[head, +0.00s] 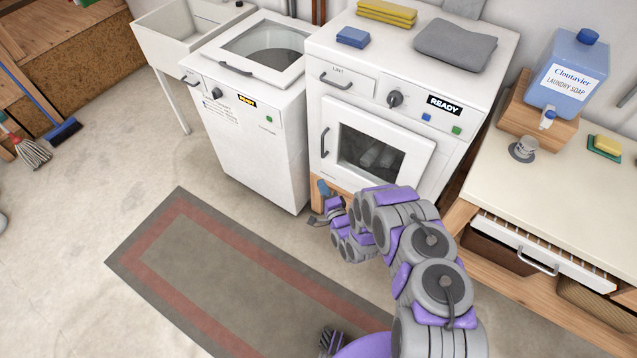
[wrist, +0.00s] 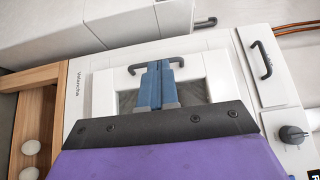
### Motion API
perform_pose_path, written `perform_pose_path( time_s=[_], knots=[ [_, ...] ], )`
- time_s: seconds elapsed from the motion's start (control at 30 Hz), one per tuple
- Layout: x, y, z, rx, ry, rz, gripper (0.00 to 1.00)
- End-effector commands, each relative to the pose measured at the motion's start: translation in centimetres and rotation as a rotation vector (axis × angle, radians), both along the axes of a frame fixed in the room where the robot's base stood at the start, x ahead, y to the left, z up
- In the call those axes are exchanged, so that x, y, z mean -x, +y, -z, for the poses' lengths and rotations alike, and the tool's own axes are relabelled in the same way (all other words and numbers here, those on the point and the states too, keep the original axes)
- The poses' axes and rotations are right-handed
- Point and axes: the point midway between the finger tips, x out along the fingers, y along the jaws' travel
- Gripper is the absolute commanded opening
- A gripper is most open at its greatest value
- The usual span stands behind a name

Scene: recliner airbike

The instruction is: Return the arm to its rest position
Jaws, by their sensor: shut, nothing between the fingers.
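My arm, grey with purple parts, reaches out in front of the white dryer (head: 455,75). My gripper (head: 323,188) is low in front of the dryer, near its wooden base. In the wrist view, my gripper (wrist: 157,66) has its two blue fingers together, with nothing between them. They overlap the dryer door (wrist: 105,93) and its dark handle (wrist: 180,62) in that view. I cannot tell whether the fingers touch the handle. The dryer door (head: 415,135) looks shut in the head view, with its window and handle visible.
A white washer (head: 255,140) with a lid window stands left of the dryer. A counter (head: 560,195) with a laundry soap jug (head: 565,75) is on the right. A grey rug with a red border (head: 235,265) lies on the floor. Bare floor is open at left.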

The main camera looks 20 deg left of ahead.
Motion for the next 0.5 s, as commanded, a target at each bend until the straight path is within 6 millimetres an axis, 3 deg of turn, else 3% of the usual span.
perform_pose_path(
  time_s=[0.23,0.5],
  knots=[
    [0.09,1.15,0.46,0.013,0.000,-0.004,0.00],
    [-0.19,0.44,0.06,0.014,-0.002,-0.002,0.00]
  ],
)
